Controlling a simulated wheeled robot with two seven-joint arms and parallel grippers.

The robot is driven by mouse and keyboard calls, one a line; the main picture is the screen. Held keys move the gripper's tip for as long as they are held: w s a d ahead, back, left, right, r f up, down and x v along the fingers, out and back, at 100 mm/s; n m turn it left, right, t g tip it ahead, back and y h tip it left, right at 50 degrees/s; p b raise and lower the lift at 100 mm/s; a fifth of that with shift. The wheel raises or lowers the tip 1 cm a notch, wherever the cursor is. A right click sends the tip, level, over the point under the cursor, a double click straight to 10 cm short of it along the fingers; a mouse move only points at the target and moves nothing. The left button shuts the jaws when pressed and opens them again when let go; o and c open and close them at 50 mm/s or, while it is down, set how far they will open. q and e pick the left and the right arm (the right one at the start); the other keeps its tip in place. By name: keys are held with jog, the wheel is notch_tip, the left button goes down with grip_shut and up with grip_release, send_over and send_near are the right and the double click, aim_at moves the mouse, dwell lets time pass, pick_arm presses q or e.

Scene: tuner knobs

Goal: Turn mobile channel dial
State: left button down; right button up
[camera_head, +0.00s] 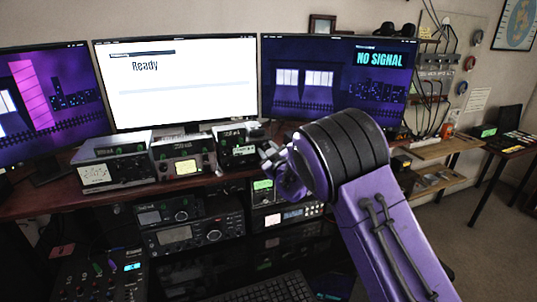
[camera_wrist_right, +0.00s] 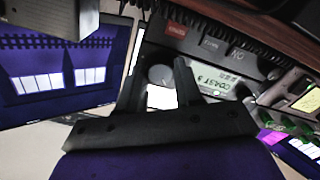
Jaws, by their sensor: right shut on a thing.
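The mobile radio (camera_head: 237,138) is a small dark unit on the desk shelf below the monitors, with a lit green display. In the right wrist view its front (camera_wrist_right: 210,45) shows a green display (camera_wrist_right: 208,88) reading "COAST 3". A round grey dial (camera_wrist_right: 160,75) sits beside that display. My right gripper (camera_head: 270,158) reaches to the right end of this radio. In the wrist view its two dark fingers (camera_wrist_right: 159,82) stand on either side of the dial, shut on it. The dial is hidden in the head view. My left gripper is not in view.
Two other radios, a grey one (camera_head: 116,165) and a pinkish one (camera_head: 184,158), stand to the left on the desk. Three monitors stand behind, the right one (camera_head: 335,85) reading "NO SIGNAL". More equipment (camera_head: 195,234) and a keyboard (camera_head: 270,290) are below.

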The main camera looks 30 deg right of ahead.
jog(key=shift+r, duration=0.1)
dwell(0.3)
jog(key=o, duration=1)
jog(key=shift+w, duration=0.1)
jog(key=shift+o, duration=0.2)
jog(key=b+v, duration=0.4)
jog(key=v, duration=0.6)
jog(key=shift+s, duration=0.3)
jog(key=shift+d, duration=0.1)
